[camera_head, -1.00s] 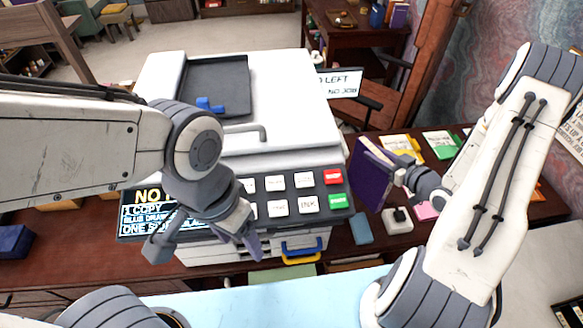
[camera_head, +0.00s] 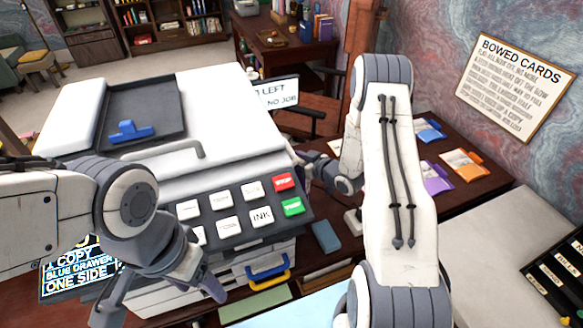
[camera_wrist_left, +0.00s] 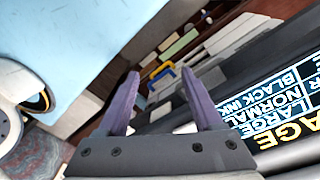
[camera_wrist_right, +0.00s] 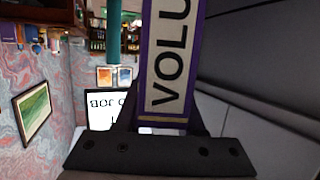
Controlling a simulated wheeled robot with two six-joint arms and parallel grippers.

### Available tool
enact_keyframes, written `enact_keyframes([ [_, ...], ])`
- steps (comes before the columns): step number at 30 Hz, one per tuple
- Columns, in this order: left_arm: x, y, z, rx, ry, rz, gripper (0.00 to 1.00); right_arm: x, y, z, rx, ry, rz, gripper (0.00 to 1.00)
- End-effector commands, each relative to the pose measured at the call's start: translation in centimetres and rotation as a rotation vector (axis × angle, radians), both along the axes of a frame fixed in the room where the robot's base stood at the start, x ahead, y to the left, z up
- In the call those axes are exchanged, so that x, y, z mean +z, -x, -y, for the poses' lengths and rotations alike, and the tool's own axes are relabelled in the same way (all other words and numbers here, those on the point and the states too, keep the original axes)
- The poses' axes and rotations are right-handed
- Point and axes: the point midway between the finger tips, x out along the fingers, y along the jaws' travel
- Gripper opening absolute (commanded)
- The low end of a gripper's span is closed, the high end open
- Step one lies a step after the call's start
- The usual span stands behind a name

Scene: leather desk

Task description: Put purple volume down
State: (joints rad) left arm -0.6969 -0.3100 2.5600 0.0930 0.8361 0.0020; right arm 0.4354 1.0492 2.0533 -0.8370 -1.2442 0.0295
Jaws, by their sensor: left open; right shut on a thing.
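The purple volume (camera_wrist_right: 174,50) stands upright between the fingers of my right gripper in the right wrist view, its pale spine lettered "VOLU" facing the camera. In the head view my right gripper (camera_head: 309,167) is beside the right side of the copier (camera_head: 225,160); I cannot make out the volume there. The right gripper is shut on it. My left gripper (camera_head: 160,296) is open and empty in front of the copier's button panel; its two spread fingers also show in the left wrist view (camera_wrist_left: 158,85).
Colored card packs, such as the orange one (camera_head: 463,165) and purple one (camera_head: 431,179), lie on the dark desk right of my right arm. A blue block (camera_head: 326,236) lies by the copier. A smaller desk (camera_head: 285,40) with books stands behind.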

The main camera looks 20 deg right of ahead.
Motion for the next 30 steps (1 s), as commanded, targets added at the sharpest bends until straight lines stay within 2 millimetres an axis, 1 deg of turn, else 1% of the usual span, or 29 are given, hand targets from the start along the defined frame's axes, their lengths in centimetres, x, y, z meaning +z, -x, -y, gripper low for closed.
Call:
enact_keyframes([
  [1, -0.8, 0.0, 0.0, 0.001, 0.000, 0.000, 0.67, -1.0, 0.0, 0.1, -0.001, -0.001, 0.003, 0.00],
  [3, -1.6, 0.0, 0.0, 0.001, 0.000, 0.000, 0.67, -2.2, 0.0, 0.1, -0.001, 0.000, 0.002, 0.00],
  [6, -2.4, 0.0, 0.0, 0.001, 0.000, 0.000, 0.67, -3.4, 0.0, 0.1, -0.001, 0.000, 0.003, 0.00],
  [14, -2.2, 0.0, 0.0, 0.000, 0.000, 0.000, 0.67, -3.2, 0.0, 0.1, -0.002, 0.000, 0.004, 0.00],
  [18, -2.7, 0.0, 0.0, 0.000, 0.000, 0.000, 0.67, -3.7, 0.0, 0.1, -0.001, 0.000, 0.004, 0.00],
  [19, -2.6, 0.0, 0.0, 0.000, 0.000, 0.000, 0.67, -3.8, 0.1, 0.1, -0.001, 0.000, 0.000, 0.45],
  [21, -2.5, 0.0, 0.0, 0.000, 0.000, 0.000, 0.67, -3.7, 0.1, 0.1, -0.001, 0.001, -0.001, 0.67],
  [30, -2.4, 0.0, 0.0, 0.000, 0.000, 0.000, 0.67, -3.6, 0.1, 0.1, -0.001, 0.000, 0.000, 0.67],
])
